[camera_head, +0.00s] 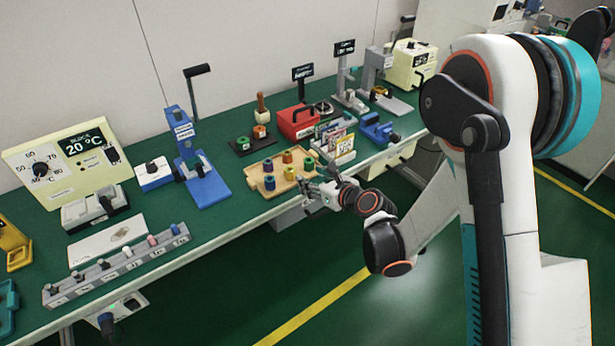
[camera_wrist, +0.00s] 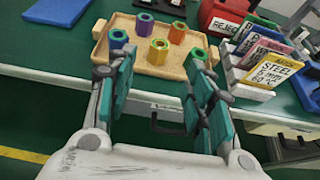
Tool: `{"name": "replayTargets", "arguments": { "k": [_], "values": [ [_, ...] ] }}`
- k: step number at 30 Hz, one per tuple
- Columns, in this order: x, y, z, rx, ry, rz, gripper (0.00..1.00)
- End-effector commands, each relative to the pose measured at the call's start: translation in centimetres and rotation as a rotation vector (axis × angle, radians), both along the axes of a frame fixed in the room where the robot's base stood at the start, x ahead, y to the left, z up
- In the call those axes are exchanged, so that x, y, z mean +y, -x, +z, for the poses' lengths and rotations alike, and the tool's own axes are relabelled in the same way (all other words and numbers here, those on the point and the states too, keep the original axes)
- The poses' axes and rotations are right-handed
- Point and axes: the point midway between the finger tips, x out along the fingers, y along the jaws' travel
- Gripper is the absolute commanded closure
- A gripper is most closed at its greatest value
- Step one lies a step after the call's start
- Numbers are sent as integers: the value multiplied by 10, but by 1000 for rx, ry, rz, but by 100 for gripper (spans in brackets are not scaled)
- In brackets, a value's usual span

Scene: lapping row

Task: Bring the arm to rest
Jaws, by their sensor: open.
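My gripper (camera_wrist: 161,84) is open and empty in the wrist view, its teal-padded fingers spread apart. In the head view my gripper (camera_head: 318,188) is at the bench's front edge, just by the wooden tray (camera_head: 257,185). In the wrist view the tray (camera_wrist: 98,52) lies just beyond the fingertips.
A card rack (camera_wrist: 236,83) and a red reject box (camera_head: 298,121) stand near the tray. A blue lever press (camera_head: 205,184) is to its left, a blue vise (camera_head: 376,128) to its right. The floor (camera_head: 400,310) before the bench looks clear.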

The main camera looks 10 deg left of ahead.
Motion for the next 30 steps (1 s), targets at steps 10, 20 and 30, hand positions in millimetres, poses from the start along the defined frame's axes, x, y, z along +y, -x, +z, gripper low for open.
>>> {"name": "replayTargets", "arguments": {
  "k": [10, 20, 30],
  "values": [
    [-3, 2, 2, 0, 0, 0, 52],
    [-6, -2, 16, 5, -40, -28, 52],
    [-78, -39, 174, 125, -583, -379, 52]
  ]
}}
